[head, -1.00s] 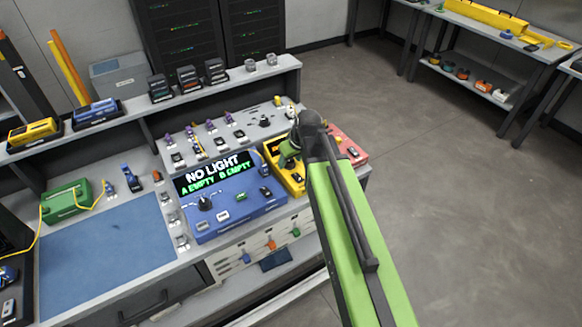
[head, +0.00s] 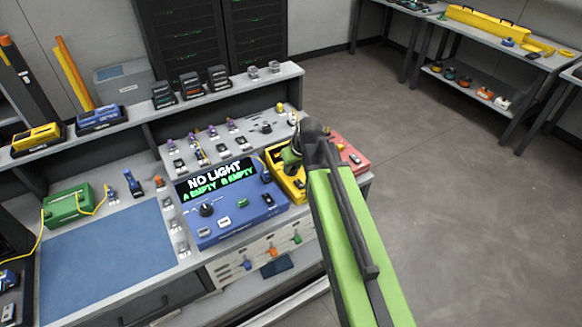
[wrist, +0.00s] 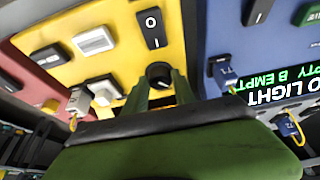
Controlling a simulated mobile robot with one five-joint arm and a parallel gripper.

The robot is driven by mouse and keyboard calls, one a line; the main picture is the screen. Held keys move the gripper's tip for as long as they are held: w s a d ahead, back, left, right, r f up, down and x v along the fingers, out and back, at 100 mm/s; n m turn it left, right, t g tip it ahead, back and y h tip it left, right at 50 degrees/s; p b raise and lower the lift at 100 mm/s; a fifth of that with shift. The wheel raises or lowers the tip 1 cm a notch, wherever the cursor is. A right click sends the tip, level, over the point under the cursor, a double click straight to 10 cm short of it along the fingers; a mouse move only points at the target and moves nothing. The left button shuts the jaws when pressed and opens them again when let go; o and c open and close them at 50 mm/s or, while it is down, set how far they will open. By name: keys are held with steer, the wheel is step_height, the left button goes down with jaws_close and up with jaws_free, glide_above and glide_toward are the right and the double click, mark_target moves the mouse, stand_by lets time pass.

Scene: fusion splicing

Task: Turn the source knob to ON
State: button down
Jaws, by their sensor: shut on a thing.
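A yellow instrument box (head: 270,156) stands on the bench between a blue box and a red box. In the wrist view its yellow face (wrist: 115,30) carries a black round knob (wrist: 158,70) just below a black I/O rocker switch (wrist: 151,27). My gripper (wrist: 160,80) has its green fingers on both sides of this knob and is shut on it. In the head view my gripper (head: 292,156) is over the yellow box, and my arm hides part of it and the knob. The knob's label and pointer mark cannot be read.
The blue box (head: 262,214) shows NO LIGHT, A EMPTY, B EMPTY on its screen (head: 218,180) and has its own black knob (head: 206,210). The red box (head: 354,150) is close on the other side. Open floor (head: 440,210) lies to the right.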

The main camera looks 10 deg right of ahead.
steer(key=shift+s+a, duration=0.1)
steer(key=m, duration=0.2)
steer(key=m+h, duration=0.1)
steer(key=m, duration=0.1)
steer(key=shift+a+h, duration=0.15)
steer(key=shift+h, duration=0.15)
steer(key=m, duration=0.2)
steer(key=m+h, duration=0.1)
steer(key=m, duration=0.1)
steer(key=shift+a+m+h, duration=0.15)
steer(key=shift+m+h, duration=0.15)
steer(key=shift+m, duration=0.1)
steer(key=m, duration=0.1)
steer(key=m+g+h, duration=0.1)
steer(key=m, duration=0.2)
steer(key=shift+w+a+g, duration=0.15)
steer(key=shift+w+g, duration=0.1)
steer(key=shift+g, duration=0.05)
steer(key=shift+w+m+g+h, duration=0.1)
steer(key=shift+m+g+h, duration=0.25)
steer(key=shift+m, duration=0.9)
steer(key=shift+m+g+h, duration=0.25)
steer(key=shift+m+g, duration=0.2)
steer(key=shift+m, duration=0.8)
steer(key=c, duration=1)
jaws_free()
